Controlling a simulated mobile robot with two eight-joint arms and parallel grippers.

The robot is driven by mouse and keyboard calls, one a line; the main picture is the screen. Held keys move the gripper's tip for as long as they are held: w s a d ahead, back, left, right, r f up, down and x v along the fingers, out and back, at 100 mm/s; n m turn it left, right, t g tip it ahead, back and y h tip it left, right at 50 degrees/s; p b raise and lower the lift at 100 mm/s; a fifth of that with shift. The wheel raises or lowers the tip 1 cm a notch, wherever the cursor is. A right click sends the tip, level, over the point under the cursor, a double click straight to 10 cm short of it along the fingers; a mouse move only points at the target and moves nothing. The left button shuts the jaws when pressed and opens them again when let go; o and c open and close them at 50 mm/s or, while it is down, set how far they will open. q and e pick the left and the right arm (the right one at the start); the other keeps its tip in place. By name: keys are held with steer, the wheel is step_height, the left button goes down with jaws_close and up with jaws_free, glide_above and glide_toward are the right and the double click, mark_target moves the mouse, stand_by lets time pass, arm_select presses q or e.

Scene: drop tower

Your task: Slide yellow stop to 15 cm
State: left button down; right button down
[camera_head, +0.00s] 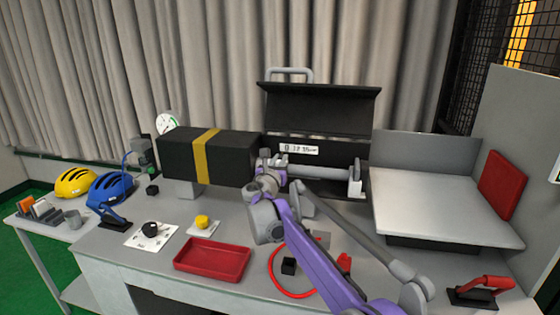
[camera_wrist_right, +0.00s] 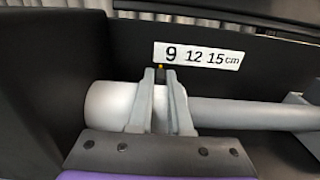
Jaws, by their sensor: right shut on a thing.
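My right gripper (camera_wrist_right: 162,80) is shut, its two grey fingers close together on a small dark piece with a yellow tip, which looks like the yellow stop (camera_wrist_right: 161,67). Most of the stop is hidden between the fingers. The white scale label (camera_wrist_right: 197,56) reads 9, 12, 15 cm from left to right; the yellow tip is just below and slightly left of the 9. In the head view my right gripper (camera_head: 272,162) is at the left end of the grey rod (camera_head: 318,172), beneath the label (camera_head: 299,149). My left gripper is not in view.
A black box with a yellow band (camera_head: 205,157) is left of my right gripper. A black open-lidded case (camera_head: 318,108) stands behind. A grey platform (camera_head: 440,208) is at right. A red tray (camera_head: 212,261) and a yellow knob (camera_head: 203,221) are in front.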

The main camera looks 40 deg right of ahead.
stand_by(0.7)
steer(key=s+d, duration=0.4)
steer(key=s, duration=0.1)
steer(key=c, duration=0.8)
jaws_free()
steer(key=shift+s+d, duration=0.1)
steer(key=shift+s, duration=0.05)
steer(key=shift+c, duration=0.2)
steer(key=shift+a, duration=0.4)
steer(key=b+v, duration=0.1)
steer(key=v, duration=0.9)
